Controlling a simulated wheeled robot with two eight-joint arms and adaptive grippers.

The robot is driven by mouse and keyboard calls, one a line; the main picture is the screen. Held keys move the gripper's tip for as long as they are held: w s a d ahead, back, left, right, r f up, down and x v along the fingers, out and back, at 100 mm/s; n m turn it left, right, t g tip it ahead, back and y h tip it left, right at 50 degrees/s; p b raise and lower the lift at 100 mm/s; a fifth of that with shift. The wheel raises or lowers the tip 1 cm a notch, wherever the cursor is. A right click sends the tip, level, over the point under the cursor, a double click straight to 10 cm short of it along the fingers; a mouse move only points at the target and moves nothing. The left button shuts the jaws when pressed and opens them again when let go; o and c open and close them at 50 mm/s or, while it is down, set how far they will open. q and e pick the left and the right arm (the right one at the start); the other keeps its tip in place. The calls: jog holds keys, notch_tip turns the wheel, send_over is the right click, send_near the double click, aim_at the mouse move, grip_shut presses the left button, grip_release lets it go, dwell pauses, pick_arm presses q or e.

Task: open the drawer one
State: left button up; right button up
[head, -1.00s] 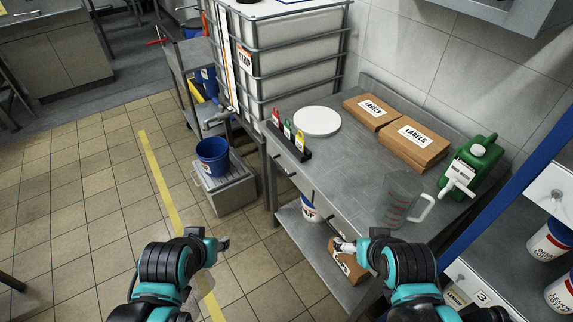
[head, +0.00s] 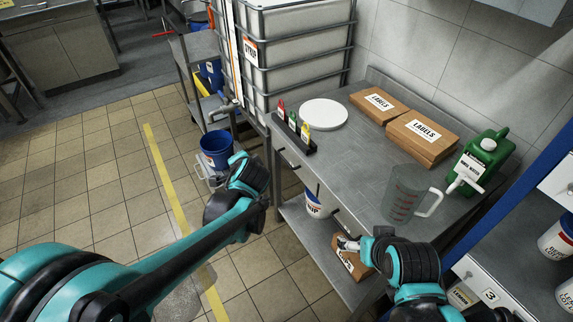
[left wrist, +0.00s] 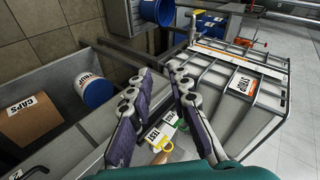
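The steel table (head: 345,140) has drawer fronts (head: 318,190) with dark handles along its front side. No number one is readable on them. A "2" label (left wrist: 15,174) shows at the lower left of the left wrist view. My left arm reaches across to the table's left front; its gripper is hidden behind the wrist in the head view. In the left wrist view my left gripper (left wrist: 160,72) has its two fingers apart with nothing between them. My right gripper (head: 347,243) is in front of the table's right part, over the lower shelf; its finger gap is too small to judge.
A blue bucket (head: 216,148) stands left of the table. The lower shelf holds a tub (head: 317,203) and a carton (left wrist: 30,118).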

pick_arm(q)
jog(key=w+d+f+m+t+b, duration=0.1)
jog(key=w+d+f+m+t, duration=0.1)
jog(key=w+d+f+m, duration=0.55)
jog(key=m+t+b, duration=0.1)
jog(key=m+t, duration=0.2)
jog(key=m, duration=0.1)
send_near(286, 161)
jog(key=w+f, duration=0.1)
jog(key=w, duration=0.1)
jog(key=shift+w+a+f, duration=0.15)
jog(key=shift+w+f, duration=0.05)
jog(key=shift+f, duration=0.1)
jog(key=b+x, duration=0.2)
jog(key=x, duration=0.4)
jog(key=shift+w+a, duration=0.1)
jog(key=shift+w, duration=0.05)
jog(key=shift+w+a+b, duration=0.1)
jog(key=shift+w+b, duration=0.25)
jog(key=shift+w, duration=0.25)
grip_shut()
